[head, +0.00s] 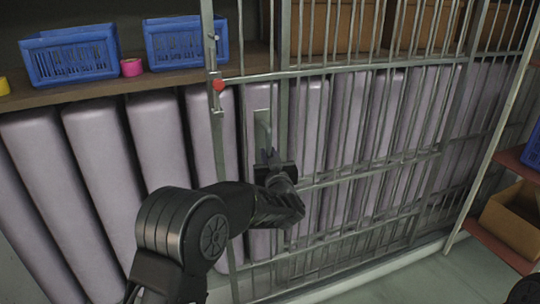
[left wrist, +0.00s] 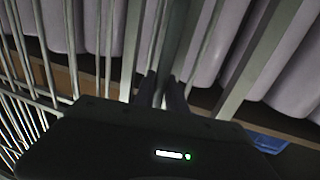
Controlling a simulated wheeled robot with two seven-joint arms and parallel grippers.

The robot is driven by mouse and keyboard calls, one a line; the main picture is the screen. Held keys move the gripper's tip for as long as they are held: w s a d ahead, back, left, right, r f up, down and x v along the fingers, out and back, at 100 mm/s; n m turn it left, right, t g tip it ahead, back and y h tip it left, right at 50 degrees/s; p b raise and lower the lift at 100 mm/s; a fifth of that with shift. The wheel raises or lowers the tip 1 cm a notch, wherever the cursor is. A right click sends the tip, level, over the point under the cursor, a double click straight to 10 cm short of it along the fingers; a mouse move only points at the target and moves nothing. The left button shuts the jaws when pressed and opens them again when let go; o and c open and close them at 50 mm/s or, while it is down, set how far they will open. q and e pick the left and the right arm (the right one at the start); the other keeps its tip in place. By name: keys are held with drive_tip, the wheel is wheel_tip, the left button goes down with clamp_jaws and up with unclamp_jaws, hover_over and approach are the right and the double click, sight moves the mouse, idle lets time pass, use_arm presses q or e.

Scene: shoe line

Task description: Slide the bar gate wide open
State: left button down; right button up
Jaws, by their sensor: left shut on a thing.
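The bar gate (head: 358,179) is a grey metal lattice of upright bars and cross rails, in the middle and right of the head view. Its left upright has a red knob (head: 219,85) near the top rail. A pale upright handle (head: 263,128) stands just right of that upright. My left gripper (head: 269,158) is at the handle's lower part and is shut on it. In the left wrist view the fingers (left wrist: 163,91) close around a grey upright piece; the exact contact is partly hidden. My right gripper is not in view.
Several tall mauve padded rolls (head: 96,150) stand behind the gate and uncovered to its left. Above them a wooden shelf (head: 135,86) holds blue baskets (head: 72,58) and pink tape (head: 131,67). At right is a rack with a cardboard box (head: 512,218). Some floor (head: 440,275) is clear.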

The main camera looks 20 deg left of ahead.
use_arm(q)
drive_tip(key=c, duration=1.4)
unclamp_jaws()
drive_tip(key=shift+a, duration=0.1)
drive_tip(key=shift+o, duration=0.2)
drive_tip(key=shift+s, duration=0.1)
drive_tip(key=v, duration=0.7)
drive_tip(key=shift+s+d+b, duration=0.25)
drive_tip(key=shift+s+b, duration=0.05)
drive_tip(key=shift+b, duration=0.05)
